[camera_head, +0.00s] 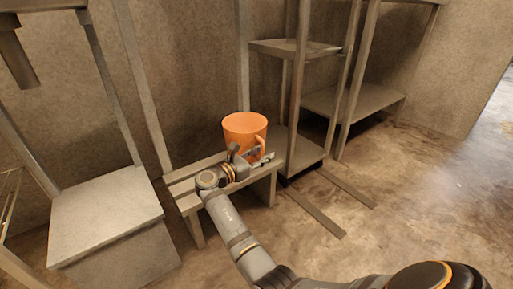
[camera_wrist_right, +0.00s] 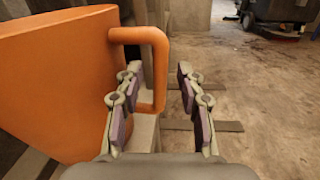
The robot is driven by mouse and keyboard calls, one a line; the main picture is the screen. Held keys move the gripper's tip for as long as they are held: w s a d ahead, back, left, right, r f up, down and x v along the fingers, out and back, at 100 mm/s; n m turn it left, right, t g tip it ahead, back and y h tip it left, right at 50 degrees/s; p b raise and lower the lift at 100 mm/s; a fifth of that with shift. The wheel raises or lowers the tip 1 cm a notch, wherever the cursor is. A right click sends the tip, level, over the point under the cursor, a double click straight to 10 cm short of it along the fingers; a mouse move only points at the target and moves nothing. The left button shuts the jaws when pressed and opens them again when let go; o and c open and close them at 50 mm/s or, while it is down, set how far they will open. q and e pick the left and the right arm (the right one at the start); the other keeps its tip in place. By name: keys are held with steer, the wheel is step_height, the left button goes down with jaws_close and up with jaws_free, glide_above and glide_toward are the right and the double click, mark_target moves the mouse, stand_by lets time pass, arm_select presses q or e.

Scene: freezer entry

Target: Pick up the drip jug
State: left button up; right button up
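The drip jug is an orange, bucket-like jug (camera_head: 244,128) standing upright on a small slatted bench (camera_head: 182,187). In the right wrist view the jug (camera_wrist_right: 60,75) fills the left side, with its looped handle (camera_wrist_right: 159,62) facing my gripper. My right gripper (camera_head: 254,156) is at the jug's handle side in the head view. In the right wrist view my right gripper (camera_wrist_right: 160,85) is open, and the handle's vertical bar lies between its two fingers. I see no clear sign of the fingers pressing on the handle. My left gripper is not in view.
A grey block (camera_head: 105,205) stands left of the bench. Metal shelving (camera_head: 300,100) stands close to the right of the bench, with flat bars (camera_head: 318,212) on the floor before it. Open floor (camera_head: 420,190) lies to the right. A dark machine (camera_wrist_right: 275,15) is far off.

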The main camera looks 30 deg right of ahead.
steer(key=shift+r, duration=0.15)
jaws_close()
stand_by(0.5)
